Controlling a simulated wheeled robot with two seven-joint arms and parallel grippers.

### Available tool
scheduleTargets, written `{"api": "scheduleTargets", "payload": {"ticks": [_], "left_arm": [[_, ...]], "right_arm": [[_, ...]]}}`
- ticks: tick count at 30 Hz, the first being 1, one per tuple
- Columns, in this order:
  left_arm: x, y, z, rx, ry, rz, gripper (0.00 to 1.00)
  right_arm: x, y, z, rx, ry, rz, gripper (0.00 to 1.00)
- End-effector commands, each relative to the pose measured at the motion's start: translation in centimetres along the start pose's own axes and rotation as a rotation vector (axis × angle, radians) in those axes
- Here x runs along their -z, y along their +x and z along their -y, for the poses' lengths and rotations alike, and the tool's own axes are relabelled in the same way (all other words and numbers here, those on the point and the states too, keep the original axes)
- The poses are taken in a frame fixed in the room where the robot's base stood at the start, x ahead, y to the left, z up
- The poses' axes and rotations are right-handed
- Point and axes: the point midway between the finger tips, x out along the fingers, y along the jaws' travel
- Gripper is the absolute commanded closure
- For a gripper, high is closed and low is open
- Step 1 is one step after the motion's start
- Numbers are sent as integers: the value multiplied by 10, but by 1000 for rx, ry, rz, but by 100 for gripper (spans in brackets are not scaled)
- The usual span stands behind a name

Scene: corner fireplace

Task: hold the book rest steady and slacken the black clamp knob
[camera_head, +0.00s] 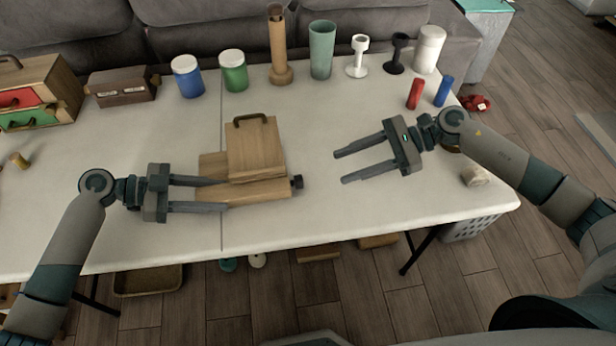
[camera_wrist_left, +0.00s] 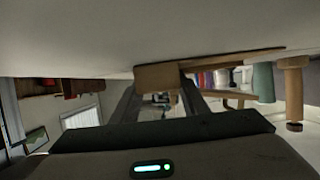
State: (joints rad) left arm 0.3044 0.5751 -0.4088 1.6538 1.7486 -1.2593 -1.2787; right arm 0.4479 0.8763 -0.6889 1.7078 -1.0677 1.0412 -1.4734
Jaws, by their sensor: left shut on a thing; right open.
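The wooden book rest (camera_head: 255,145) stands near the middle of the white table, its panel leaning up and a dark handle at its top. The black clamp knob (camera_head: 297,182) sticks out at the right end of its front bar. My left gripper (camera_head: 227,194) comes in from the left and is shut on the book rest's lower left part. In the left wrist view, the wood of the book rest (camera_wrist_left: 157,75) shows at the fingertips. My right gripper (camera_head: 340,167) is open and empty, to the right of the knob and apart from it, fingers pointing left.
Behind stand a blue jar (camera_head: 187,76), a green jar (camera_head: 233,70), a wooden tube (camera_head: 278,45), a green cylinder (camera_head: 321,50) and white and black holders. Red (camera_head: 415,94) and blue (camera_head: 443,91) cylinders stand at right. A drawer box (camera_head: 45,88) is far left. Table in front is clear.

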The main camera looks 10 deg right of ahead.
Motion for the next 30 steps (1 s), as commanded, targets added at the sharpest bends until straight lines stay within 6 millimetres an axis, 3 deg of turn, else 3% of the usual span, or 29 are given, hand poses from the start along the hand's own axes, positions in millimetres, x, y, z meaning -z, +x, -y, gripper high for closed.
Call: {"api": "scheduleTargets", "payload": {"ticks": [18, 30], "left_arm": [[0, 0, 0, 0, 0, -1, 89], [0, 0, 0, 0, 0, -1, 89]], "right_arm": [[-1, 92, 0, -1, 0, 2, 56], [-1, 107, 0, 1, -1, 1, 56]]}}
